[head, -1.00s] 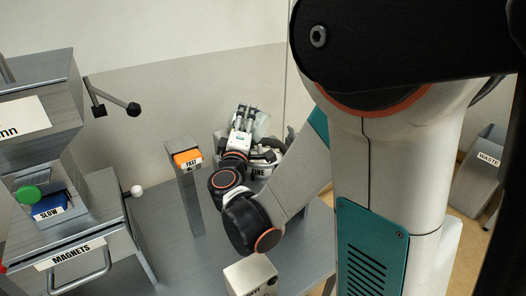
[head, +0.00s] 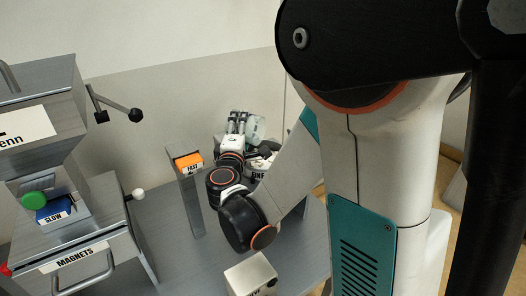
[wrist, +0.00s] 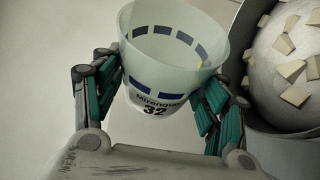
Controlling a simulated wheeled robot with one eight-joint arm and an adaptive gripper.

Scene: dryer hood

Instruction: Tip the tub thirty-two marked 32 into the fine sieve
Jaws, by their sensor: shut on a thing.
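The tub thirty-two (wrist: 160,82) is a translucent, pale cup with blue blocks around its wall and a label reading 32. In the wrist view it sits between the two fingers of my gripper (wrist: 160,95), which is shut on it; its mouth faces up the picture. A little yellow shows at its right inner wall. In the head view the tub (head: 256,128) is beside my gripper (head: 241,122), above the light vessel labelled FINE (head: 259,174), mostly hidden by my arm. In the wrist view a dark-rimmed bowl with a pale dome and beige chips (wrist: 290,60) lies to the right, apart from the tub.
A grey post with an orange FAST block (head: 189,161) stands left of my gripper. A steel machine with a MAGNETS drawer (head: 84,256) and blue SLOW block (head: 56,210) is at the left. A pale block (head: 250,274) is at the front. The bench between is clear.

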